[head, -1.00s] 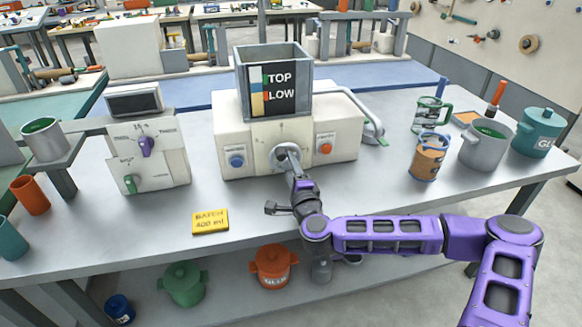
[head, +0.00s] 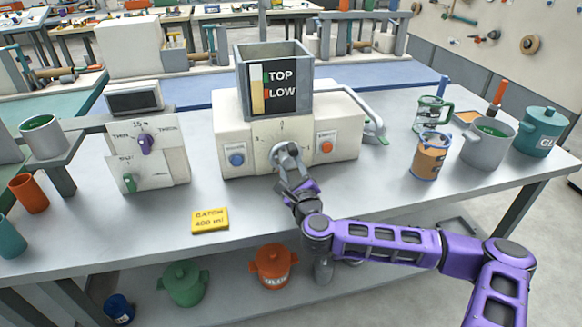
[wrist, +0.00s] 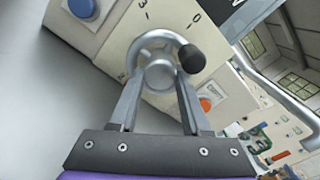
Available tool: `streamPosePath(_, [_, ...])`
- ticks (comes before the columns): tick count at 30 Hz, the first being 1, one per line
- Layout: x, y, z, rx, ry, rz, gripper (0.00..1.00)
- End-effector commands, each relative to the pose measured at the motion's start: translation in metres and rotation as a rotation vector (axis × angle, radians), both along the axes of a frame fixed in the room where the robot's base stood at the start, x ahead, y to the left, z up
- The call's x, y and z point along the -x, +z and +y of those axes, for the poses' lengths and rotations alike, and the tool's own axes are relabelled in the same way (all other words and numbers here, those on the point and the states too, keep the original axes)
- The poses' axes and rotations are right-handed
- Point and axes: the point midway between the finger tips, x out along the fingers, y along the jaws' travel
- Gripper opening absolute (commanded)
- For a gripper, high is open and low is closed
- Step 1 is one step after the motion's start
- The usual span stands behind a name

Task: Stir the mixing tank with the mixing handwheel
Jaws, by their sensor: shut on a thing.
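The mixing handwheel (head: 283,150) is a grey ring with a hub on the front of the cream machine (head: 345,145). It also shows in the wrist view (wrist: 143,43), with a black knob (wrist: 192,58) at the upper right of its rim. My gripper (head: 290,170) is shut on the handwheel; in the wrist view its fingertips (wrist: 160,85) lie at the hub, partly hiding it. The mixing tank (head: 274,60) is a grey open box on top of the machine. Its front window (head: 257,90) shows a pale layer above a tan one, beside TOP and LOW marks.
A blue button (head: 236,159) and an orange button (head: 325,147) flank the handwheel. A yellow batch card (head: 210,221) lies on the bench in front. Left stands a control panel (head: 150,160); right are a tan-brown mug (head: 431,157) and a grey pot (head: 485,148).

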Motion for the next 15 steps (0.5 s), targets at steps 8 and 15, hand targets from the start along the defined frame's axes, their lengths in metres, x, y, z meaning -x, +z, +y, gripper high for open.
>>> streamPosePath(8, [0.0005, 0.0001, 0.0008, -0.051, 0.001, 0.014, 0.00])
streamPosePath(15, [0.0006, 0.0002, 0.0009, -0.056, 0.003, 0.016, 0.00])
